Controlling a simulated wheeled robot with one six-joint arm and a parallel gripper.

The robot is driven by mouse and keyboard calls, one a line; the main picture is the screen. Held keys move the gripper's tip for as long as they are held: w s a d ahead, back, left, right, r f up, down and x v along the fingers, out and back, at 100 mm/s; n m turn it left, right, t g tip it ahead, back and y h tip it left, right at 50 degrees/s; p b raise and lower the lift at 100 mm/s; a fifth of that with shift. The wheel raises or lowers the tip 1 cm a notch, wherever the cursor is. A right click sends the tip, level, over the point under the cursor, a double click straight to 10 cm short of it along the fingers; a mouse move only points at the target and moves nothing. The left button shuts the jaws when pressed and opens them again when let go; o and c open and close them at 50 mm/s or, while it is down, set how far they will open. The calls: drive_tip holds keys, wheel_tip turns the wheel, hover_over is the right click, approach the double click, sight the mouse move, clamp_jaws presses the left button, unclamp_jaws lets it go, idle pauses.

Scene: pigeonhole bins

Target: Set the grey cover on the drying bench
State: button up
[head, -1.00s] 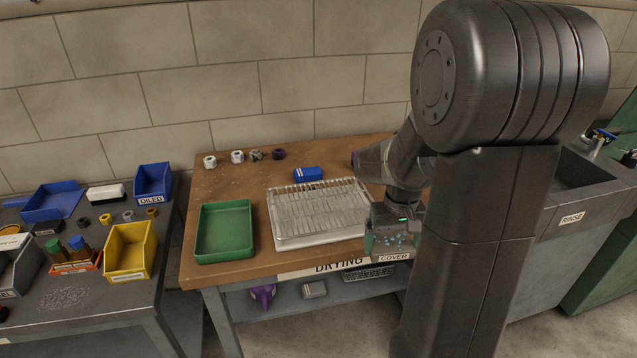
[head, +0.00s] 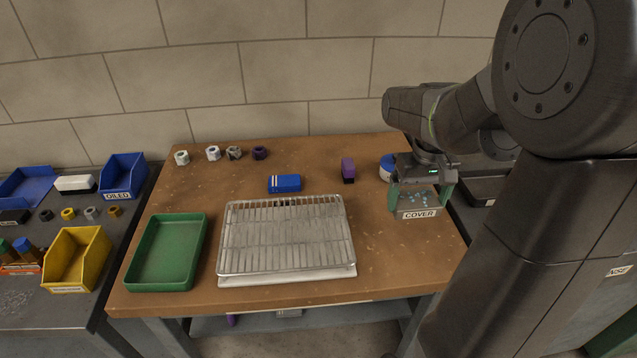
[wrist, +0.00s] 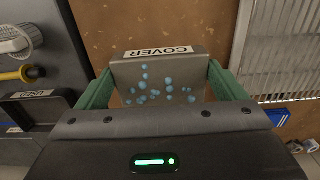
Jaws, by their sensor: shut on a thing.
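The grey cover (head: 419,203) carries a COVER label and blue drop-like spots. My gripper (head: 421,192) is shut on it, its green fingers on opposite sides. The cover is over the right part of the wooden drying bench (head: 385,268), right of the wire rack. I cannot tell whether it touches the top. In the wrist view the cover (wrist: 159,70) sits between the green fingers, with bare brown bench top (wrist: 150,25) beyond it. The cover's underside is hidden.
The wire rack (head: 287,235) fills the bench middle, with a green tray (head: 166,252) left of it. A blue block (head: 285,183), purple block (head: 348,169) and blue-and-white round container (head: 387,168) stand behind. Several nuts line the back left. The front right bench top is clear.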

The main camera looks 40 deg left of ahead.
drive_tip(key=shift+w, duration=0.3)
wheel_tip(320, 180, down, 10)
drive_tip(key=shift+s+r, duration=0.1)
idle(0.3)
drive_tip(key=shift+f, duration=0.25)
drive_tip(key=o, duration=1.1)
drive_tip(key=shift+r, duration=0.15)
wheel_tip(320, 180, up, 12)
drive_tip(key=shift+r, duration=0.1)
